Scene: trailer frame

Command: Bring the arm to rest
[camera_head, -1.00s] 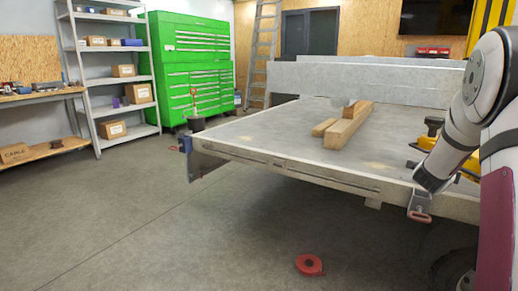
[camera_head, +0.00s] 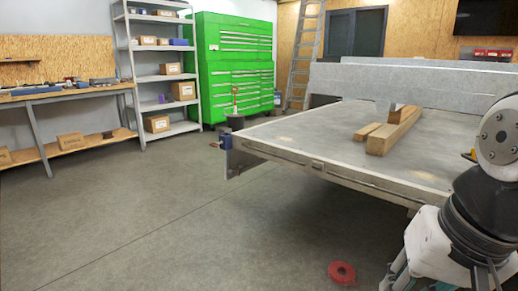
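My arm (camera_head: 490,205) stands at the right edge of the head view. A round pale joint is at the top, a dark section below it, and a white part at the lower right. The arm covers the near right part of the trailer (camera_head: 290,149). I cannot make out any gripper fingers. The end of the arm seems to be hidden or below the picture's edge, so whether it holds something does not show.
Wooden beams (camera_head: 394,132) lie on the trailer bed. A red round object (camera_head: 342,272) lies on the floor beside the arm's lower part. A workbench (camera_head: 70,92), grey shelves (camera_head: 160,79) and a green tool cabinet (camera_head: 235,65) stand behind. The floor at left is clear.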

